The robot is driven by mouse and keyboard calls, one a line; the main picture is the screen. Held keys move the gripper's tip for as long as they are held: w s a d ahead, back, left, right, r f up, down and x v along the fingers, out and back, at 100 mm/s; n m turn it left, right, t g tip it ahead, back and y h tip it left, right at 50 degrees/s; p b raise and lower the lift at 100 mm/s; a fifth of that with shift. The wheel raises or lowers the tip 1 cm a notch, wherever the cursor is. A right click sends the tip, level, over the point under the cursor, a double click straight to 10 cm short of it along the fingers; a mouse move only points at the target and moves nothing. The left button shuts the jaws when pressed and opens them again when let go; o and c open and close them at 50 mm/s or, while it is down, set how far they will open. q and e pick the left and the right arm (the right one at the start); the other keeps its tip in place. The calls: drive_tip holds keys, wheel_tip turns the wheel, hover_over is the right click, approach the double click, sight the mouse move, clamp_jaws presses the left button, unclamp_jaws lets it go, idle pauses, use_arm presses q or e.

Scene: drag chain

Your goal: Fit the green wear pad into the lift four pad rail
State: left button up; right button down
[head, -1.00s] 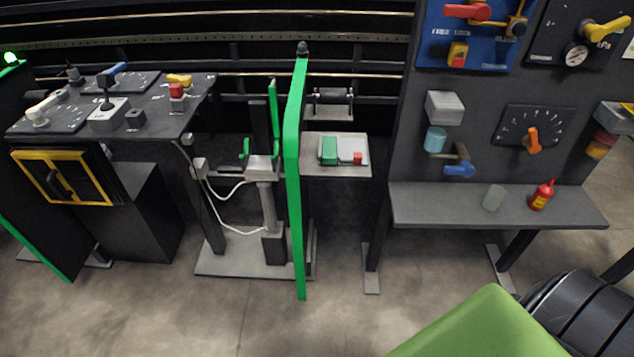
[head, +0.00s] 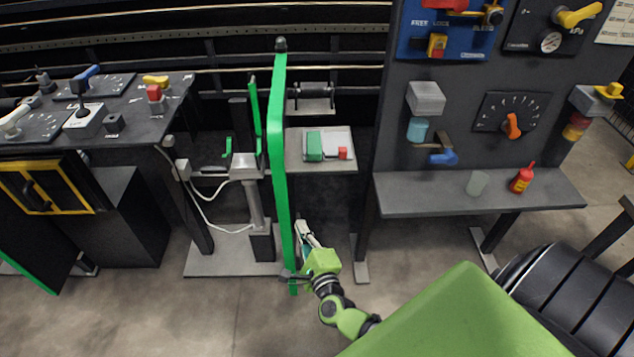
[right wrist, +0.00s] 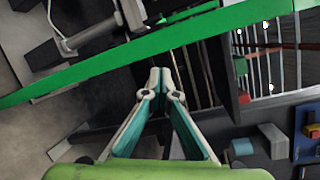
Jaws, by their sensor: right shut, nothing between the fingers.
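A green block (head: 314,146), which looks like the wear pad, lies at the left of a pale tray (head: 337,137) on a small grey shelf beside a tall green post (head: 278,160). My right gripper (head: 302,228) is low, just right of the post's lower part and below the shelf, apart from the green block. In the right wrist view its fingers (right wrist: 161,78) are closed together and empty, with the green post (right wrist: 90,70) crossing beyond them. Left of the post stands a lift-like column (head: 254,205) with upright green strips; I cannot tell which part is the pad rail. My left gripper is out of view.
A small red block (head: 343,153) shares the tray. White cables (head: 205,205) hang left of the column. Floor in front is clear.

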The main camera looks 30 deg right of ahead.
sight(316, 159)
drive_tip(key=w+d+r+m+g+h, duration=0.1)
drive_tip(key=d+r+m+h, duration=0.2)
drive_tip(key=r+m, duration=0.4)
drive_tip(key=w+d+r+m+h, duration=0.1)
drive_tip(key=d+r+m+h, duration=0.15)
drive_tip(key=r+m, duration=0.4)
drive_tip(key=shift+m, duration=0.55)
drive_tip(key=shift+d+x, duration=0.25)
drive_tip(key=shift+x, duration=2.55)
drive_tip(key=shift+w+d+f+b, duration=0.1)
drive_tip(key=shift+w+d+b, duration=0.35)
drive_tip(key=shift+w+b, duration=0.1)
drive_tip(key=shift+w+d+r, duration=0.1)
drive_tip(key=shift+d+r, duration=0.05)
drive_tip(key=shift+r, duration=0.2)
drive_tip(key=shift+s+a+f+p, duration=0.3)
drive_tip(key=shift+s+a, duration=0.2)
drive_tip(key=shift+s, duration=0.15)
drive_tip(key=shift+s+a+r, duration=0.1)
drive_tip(key=shift+s+a, duration=0.15)
drive_tip(key=shift+s, duration=0.2)
drive_tip(key=v, duration=1.1)
drive_tip(key=shift+s, duration=0.2)
